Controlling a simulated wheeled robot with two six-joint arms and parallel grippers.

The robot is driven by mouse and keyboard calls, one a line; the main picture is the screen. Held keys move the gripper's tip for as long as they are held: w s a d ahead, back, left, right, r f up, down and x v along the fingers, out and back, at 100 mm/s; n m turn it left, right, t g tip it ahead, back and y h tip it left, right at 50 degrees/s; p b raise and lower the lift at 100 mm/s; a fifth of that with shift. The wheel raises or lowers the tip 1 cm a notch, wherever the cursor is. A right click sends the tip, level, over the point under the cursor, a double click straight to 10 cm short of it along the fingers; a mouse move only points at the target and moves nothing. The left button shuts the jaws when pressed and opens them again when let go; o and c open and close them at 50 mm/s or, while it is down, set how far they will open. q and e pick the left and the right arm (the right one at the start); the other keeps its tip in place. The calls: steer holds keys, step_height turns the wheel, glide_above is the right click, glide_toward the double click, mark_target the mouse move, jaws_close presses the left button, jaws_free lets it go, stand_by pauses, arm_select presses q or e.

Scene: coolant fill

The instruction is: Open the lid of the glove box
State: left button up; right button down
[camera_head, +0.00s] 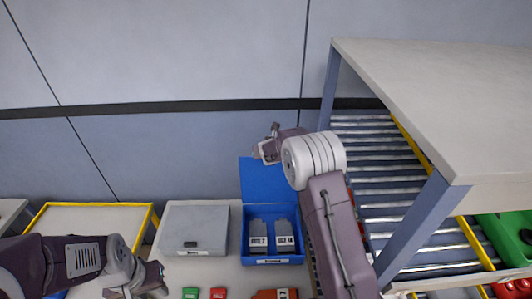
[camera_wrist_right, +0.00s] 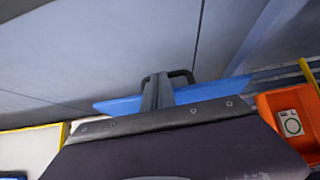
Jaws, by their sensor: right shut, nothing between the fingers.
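A blue box (camera_head: 245,258) stands on the table with its blue lid (camera_head: 265,181) raised at the back, leaving it open. Two grey labelled packs (camera_head: 258,240) sit inside. The writing on its front label is too small to read. My right gripper (camera_head: 267,150) is shut and empty, just above the lid's top edge. In the right wrist view the fingers (camera_wrist_right: 165,88) overlap the blue lid (camera_wrist_right: 208,92); I cannot tell if they touch it. My left gripper (camera_head: 148,282) is low at the left; its jaw opening is unclear.
A grey box (camera_head: 195,222) with a closed lid stands left of the blue box. A yellow-edged tray (camera_head: 95,218) is further left. Green (camera_head: 190,294) and red items lie in front. A roller conveyor (camera_head: 380,170) under a shelf (camera_head: 440,95) bounds the right; a wall stands behind.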

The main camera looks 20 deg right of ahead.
arm_select(q)
steer(key=shift+w+a+r, duration=0.15)
steer(key=shift+r, duration=0.15)
arm_select(e)
steer(key=shift+w+f, duration=0.15)
steer(key=shift+w, duration=0.5)
steer(key=shift+s, duration=0.1)
arm_select(q)
steer(key=shift+f, duration=0.45)
arm_select(e)
steer(key=v, duration=0.9)
arm_select(q)
steer(key=shift+b, duration=0.3)
